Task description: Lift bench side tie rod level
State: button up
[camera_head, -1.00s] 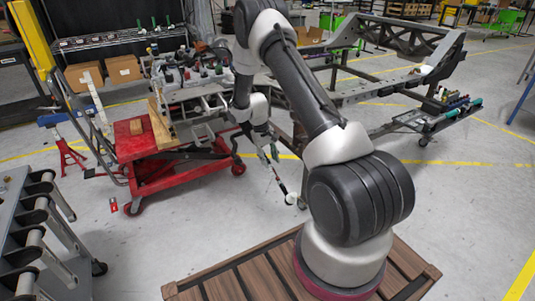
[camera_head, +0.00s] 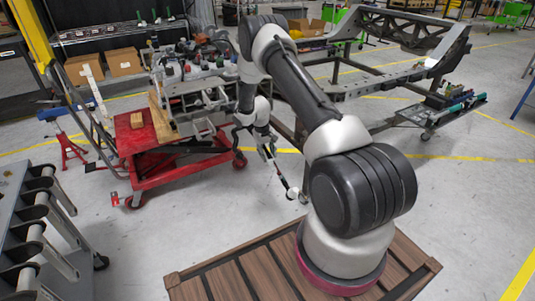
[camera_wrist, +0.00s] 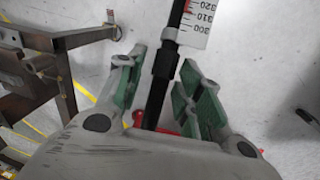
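The tie rod (camera_head: 281,177) is a thin dark rod with a white rounded lower end. In the head view it hangs slanted down to the right from my gripper (camera_head: 264,148), over the floor. In the wrist view the black tie rod (camera_wrist: 156,92) runs between the green-padded fingers of my gripper (camera_wrist: 163,75), which are closed in around it. A grey collar and a white scale label (camera_wrist: 195,22) with numbers show on the rod beyond the fingertips. The rod's near end is hidden behind my gripper's body.
A red lift cart (camera_head: 135,140) carrying a metal assembly stands left of my gripper. A chassis frame (camera_head: 400,65) stands behind, with a parts tray (camera_head: 445,110) at its right. A grey rack (camera_head: 30,230) is at lower left. The floor between rack and pallet (camera_head: 225,285) is open.

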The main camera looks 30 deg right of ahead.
grip_shut()
jog(key=r+g, duration=0.1)
jog(key=r, duration=0.2)
jog(key=s+r+g, duration=0.1)
jog(key=r+g, duration=0.1)
jog(key=r, duration=0.1)
jog(key=r+g, duration=0.2)
jog(key=r, duration=0.1)
jog(key=shift+s+r, duration=0.35)
jog(key=shift+n, duration=0.3)
grip_release()
jog(key=shift+r, duration=0.1)
jog(key=shift+s, duration=0.1)
